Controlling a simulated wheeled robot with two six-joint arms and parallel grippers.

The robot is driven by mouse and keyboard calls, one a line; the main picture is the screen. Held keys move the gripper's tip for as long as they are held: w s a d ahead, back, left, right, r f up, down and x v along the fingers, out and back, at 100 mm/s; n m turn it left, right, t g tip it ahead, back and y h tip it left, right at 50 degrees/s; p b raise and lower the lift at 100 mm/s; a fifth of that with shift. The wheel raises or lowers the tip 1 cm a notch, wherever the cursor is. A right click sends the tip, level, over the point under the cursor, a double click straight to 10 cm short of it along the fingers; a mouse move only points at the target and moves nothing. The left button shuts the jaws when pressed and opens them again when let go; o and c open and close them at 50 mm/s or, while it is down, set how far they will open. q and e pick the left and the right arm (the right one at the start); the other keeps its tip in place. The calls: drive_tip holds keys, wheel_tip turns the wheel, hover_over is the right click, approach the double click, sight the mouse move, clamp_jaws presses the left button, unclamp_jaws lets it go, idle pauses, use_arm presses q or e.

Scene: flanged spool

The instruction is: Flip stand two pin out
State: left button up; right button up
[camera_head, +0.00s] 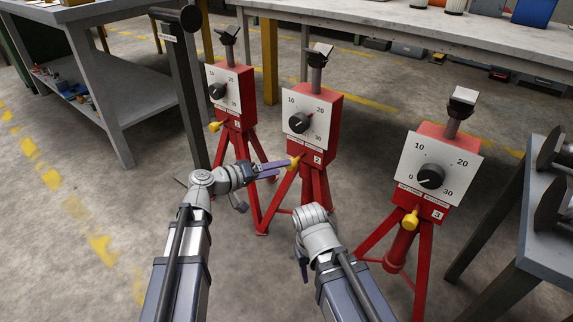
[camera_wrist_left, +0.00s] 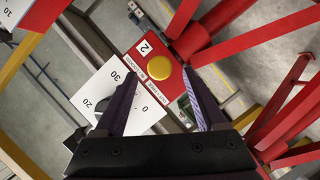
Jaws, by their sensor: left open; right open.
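Red stand two (camera_head: 330,116) is in the middle of the head view, with a white dial plate (camera_head: 318,103) and black knob (camera_head: 299,122). Its yellow pin (camera_head: 295,163) sticks out low on the box; it also shows as a round yellow head (camera_wrist_left: 159,68) in the left wrist view. My left gripper (camera_head: 285,165) is at this pin. Its purple fingers are open, one on each side of the yellow head in the wrist view; I cannot tell whether they touch it. My right wrist shows in front of stand two's legs; its gripper fingers are hidden.
Stand one (camera_head: 246,83) is to the left with its yellow pin (camera_head: 215,126). Stand three (camera_head: 426,131) is to the right with its yellow pin (camera_head: 410,220). Workbenches stand at the back (camera_head: 370,33) and left (camera_head: 150,85); a grey table (camera_head: 545,230) is at the right edge.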

use_arm(q)
drive_tip(key=shift+v, duration=1.5)
drive_tip(key=s+d+f+m+g+y+p, duration=0.25)
drive_tip(key=s+d+g+y+p, duration=0.35)
drive_tip(key=s+p, duration=0.45)
drive_tip(key=s+a+r+m+g+y+p, duration=0.1)
drive_tip(key=s+a+r+g+y+p, duration=0.1)
drive_tip(key=s+y+p, duration=0.25)
drive_tip(key=s+a+r+m+g+y+p, duration=0.1)
drive_tip(key=s+a+r+y+p, duration=0.1)
drive_tip(key=s+a+y+p, duration=0.3)
wheel_tip(320, 180, up, 37)
drive_tip(key=d+h+p, duration=0.2)
drive_tip(key=p, duration=3.4)
drive_tip(key=shift+s+r, duration=0.2)
drive_tip(key=shift+s, duration=0.25)
